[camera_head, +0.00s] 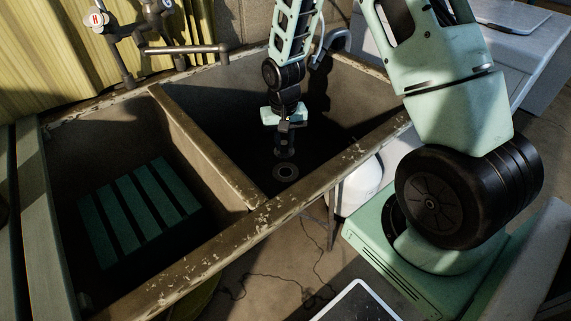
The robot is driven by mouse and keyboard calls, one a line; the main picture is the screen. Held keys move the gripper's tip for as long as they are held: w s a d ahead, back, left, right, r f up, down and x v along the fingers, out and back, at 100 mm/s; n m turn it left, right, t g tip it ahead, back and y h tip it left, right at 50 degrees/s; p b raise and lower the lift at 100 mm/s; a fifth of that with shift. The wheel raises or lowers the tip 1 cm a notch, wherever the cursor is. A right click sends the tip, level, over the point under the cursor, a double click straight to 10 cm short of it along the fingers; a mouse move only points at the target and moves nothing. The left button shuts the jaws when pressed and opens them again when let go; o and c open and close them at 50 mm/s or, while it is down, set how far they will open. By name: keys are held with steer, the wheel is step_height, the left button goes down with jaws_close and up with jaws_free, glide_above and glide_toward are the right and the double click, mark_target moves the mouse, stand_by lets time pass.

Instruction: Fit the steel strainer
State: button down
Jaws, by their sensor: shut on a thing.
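My gripper (285,139) points straight down inside the right basin of the sink (338,100). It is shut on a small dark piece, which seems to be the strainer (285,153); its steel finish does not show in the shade. Just below it a round drain ring (286,172) with a dark centre lies on the basin floor. From this angle I cannot tell whether the held piece touches the ring or hangs a little above it.
A divider wall (205,148) separates the basins. A green slatted rack (140,210) lies in the left basin. The worn front rim (270,215) runs below my arm. A tap (185,50) stands at the back left. A white tank (362,187) is under the sink.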

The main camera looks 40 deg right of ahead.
steer(key=shift+w+d+f+m+b, duration=0.1)
steer(key=shift+d+f+m+b, duration=0.1)
steer(key=shift+f+b, duration=0.4)
steer(key=shift+w+d+f+m+b, duration=0.15)
steer(key=shift+f+b, duration=0.25)
steer(key=shift+f, duration=0.35)
steer(key=shift+s, duration=0.1)
steer(key=shift+r+p, duration=0.15)
steer(key=shift+p, duration=0.25)
steer(key=shift+f+b, duration=1.4)
steer(key=shift+f, duration=1)
steer(key=shift+p, duration=0.5)
steer(key=shift+f, duration=0.15)
steer(key=shift+f+b, duration=0.6)
steer(key=shift+f, duration=0.15)
